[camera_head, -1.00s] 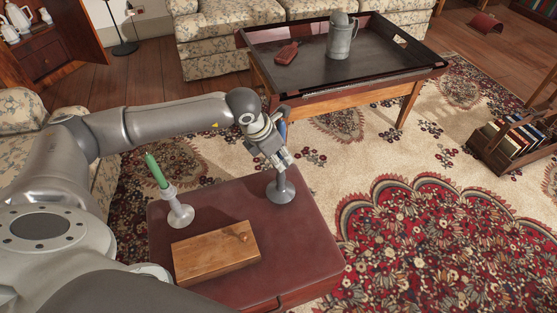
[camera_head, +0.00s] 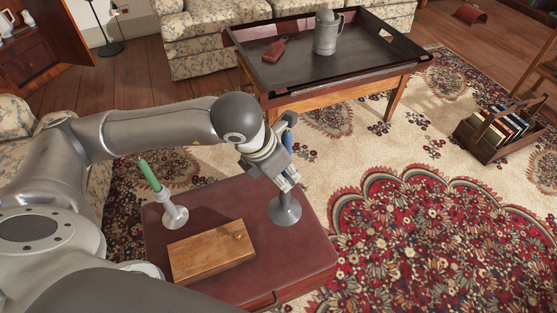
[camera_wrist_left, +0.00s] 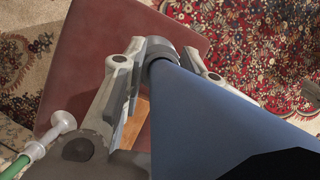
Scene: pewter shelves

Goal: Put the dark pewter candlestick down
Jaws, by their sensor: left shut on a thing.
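The dark pewter candlestick (camera_head: 284,212) holds a blue candle (camera_head: 287,138). My left gripper (camera_head: 287,181) is shut around its upper stem. The candlestick stands nearly upright over the right side of the small red-brown table (camera_head: 215,205). Its round base is at or very near the tabletop; I cannot tell whether it touches. In the left wrist view the blue candle (camera_wrist_left: 205,115) fills much of the picture, with the grey holder (camera_wrist_left: 160,48) between the fingers and the base mostly hidden. My right gripper is not in view.
A lighter candlestick (camera_head: 175,217) with a green candle stands left on the small table. A wooden box (camera_head: 210,252) lies at its front. A larger table with a dark tray (camera_head: 370,62) stands behind, bearing a pewter tankard (camera_head: 326,35). Patterned carpet lies to the right.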

